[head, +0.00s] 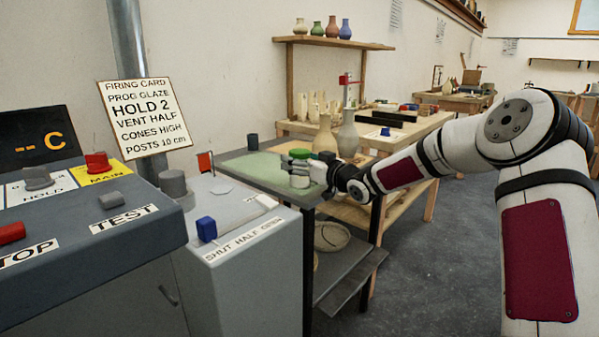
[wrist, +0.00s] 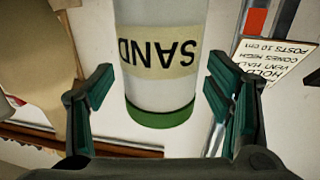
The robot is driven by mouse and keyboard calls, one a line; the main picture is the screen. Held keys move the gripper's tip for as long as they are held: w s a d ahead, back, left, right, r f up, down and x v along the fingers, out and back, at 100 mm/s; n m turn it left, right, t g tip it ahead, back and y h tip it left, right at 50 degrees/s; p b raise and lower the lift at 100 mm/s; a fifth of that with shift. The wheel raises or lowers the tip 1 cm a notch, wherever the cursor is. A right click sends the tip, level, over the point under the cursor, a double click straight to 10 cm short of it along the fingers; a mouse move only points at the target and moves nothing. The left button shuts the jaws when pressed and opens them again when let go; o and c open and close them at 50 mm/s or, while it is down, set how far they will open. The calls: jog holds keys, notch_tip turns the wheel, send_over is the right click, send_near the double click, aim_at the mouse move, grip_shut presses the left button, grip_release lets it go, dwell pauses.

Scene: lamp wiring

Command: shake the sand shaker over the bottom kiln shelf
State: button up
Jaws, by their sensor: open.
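The sand shaker (head: 299,168) is a white cylinder with a green top, upright on the green-topped stand beside the grey cabinet. In the wrist view its label reads SAND upside down, and the shaker (wrist: 160,95) lies between the two fingers with its green end toward the palm side of the picture. My gripper (head: 317,172) is at the shaker's right side. In the wrist view, my gripper (wrist: 160,85) is open, with gaps beside the shaker. I cannot tell for sure which surface is the bottom kiln shelf; a low grey shelf (head: 352,283) shows under the stand.
The grey cabinet (head: 235,235) with a blue slider (head: 206,229) is at the left. A round dish (head: 331,236) sits under the stand. Floor at right is clear.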

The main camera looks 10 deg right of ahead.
jog(key=c, duration=1.4)
jog(key=shift+r, duration=0.15)
